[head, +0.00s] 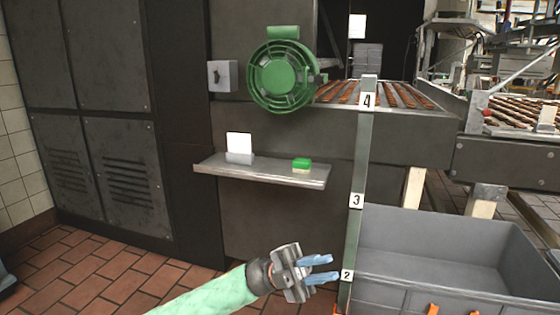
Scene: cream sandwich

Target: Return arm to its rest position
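My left arm, in a pale green sleeve, comes in from the bottom left in the head view. My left gripper (328,268) has two blue fingers that stand apart with a gap between them. Nothing shows between the fingers. It is below the grey shelf and left of the numbered post, near the label 2. My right gripper is not in view.
A numbered post (358,175) stands just right of my gripper, beside a grey crate (440,238). A metal shelf (262,172) holds a white card (239,143) and a green block (302,164). A green fan (283,76) and a conveyor (400,125) are behind.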

